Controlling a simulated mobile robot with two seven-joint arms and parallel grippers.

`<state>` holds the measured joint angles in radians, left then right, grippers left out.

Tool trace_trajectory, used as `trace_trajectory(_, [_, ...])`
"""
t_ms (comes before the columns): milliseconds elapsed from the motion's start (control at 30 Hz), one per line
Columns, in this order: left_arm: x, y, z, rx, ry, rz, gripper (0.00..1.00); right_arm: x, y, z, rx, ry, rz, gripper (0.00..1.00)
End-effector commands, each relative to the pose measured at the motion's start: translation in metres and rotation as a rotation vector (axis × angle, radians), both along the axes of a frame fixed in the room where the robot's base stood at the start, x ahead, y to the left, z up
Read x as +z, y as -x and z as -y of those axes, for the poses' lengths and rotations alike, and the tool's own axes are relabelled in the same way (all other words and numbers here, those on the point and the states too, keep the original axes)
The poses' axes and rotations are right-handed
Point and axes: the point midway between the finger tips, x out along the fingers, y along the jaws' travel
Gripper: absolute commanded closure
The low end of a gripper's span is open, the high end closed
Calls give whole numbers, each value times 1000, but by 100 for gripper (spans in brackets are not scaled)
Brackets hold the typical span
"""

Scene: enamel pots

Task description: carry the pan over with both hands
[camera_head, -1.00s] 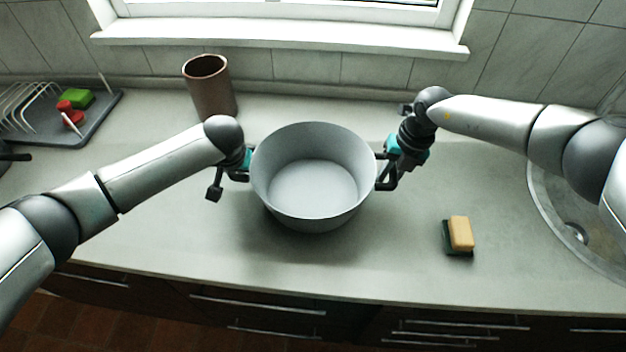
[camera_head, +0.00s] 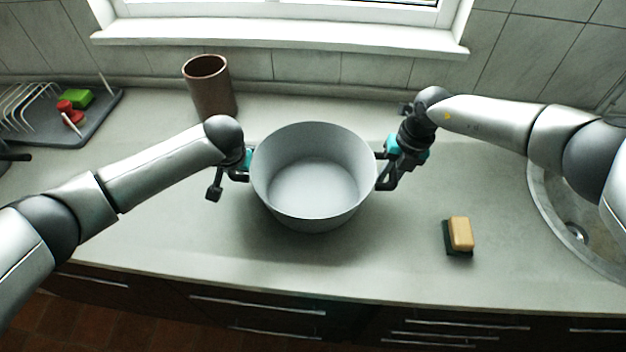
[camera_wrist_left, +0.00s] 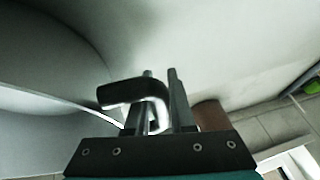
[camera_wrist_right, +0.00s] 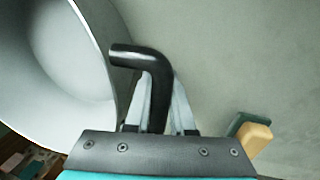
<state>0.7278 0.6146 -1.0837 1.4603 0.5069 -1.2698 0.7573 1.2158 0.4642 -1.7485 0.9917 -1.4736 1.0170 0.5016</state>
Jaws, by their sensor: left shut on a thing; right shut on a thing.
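The pan (camera_head: 314,180) is a deep grey pot, empty inside, near the middle of the counter. Its shadow on the counter suggests it is held a little above it, roughly level. My left gripper (camera_head: 238,172) is shut on the pan's left handle; the dark bent handle (camera_wrist_left: 140,93) lies between the fingers in the left wrist view. My right gripper (camera_head: 388,170) is shut on the right handle; that handle (camera_wrist_right: 146,68) lies between the fingers in the right wrist view. The pan's wall also shows in the left wrist view (camera_wrist_left: 45,70) and the right wrist view (camera_wrist_right: 75,50).
A brown cylinder (camera_head: 210,88) stands behind the pan to the left. A dish rack tray (camera_head: 95,118) with a green and a red item is at far left. A sponge (camera_head: 460,234) lies to the right front, near the sink (camera_head: 548,210). The counter in front is clear.

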Motion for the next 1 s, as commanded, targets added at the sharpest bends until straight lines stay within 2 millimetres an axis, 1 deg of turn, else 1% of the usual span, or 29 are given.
trace_trajectory(367, [2,-1,0,1,0,3,100,3,-2,0,-2,-2,5,100])
trace_trajectory(567, [8,-1,0,0,-1,2,100,9,-2,0,-2,-2,5,100])
trace_trajectory(1000, [39,-1,-1,0,-1,2,100,40,-2,0,-2,-1,5,100])
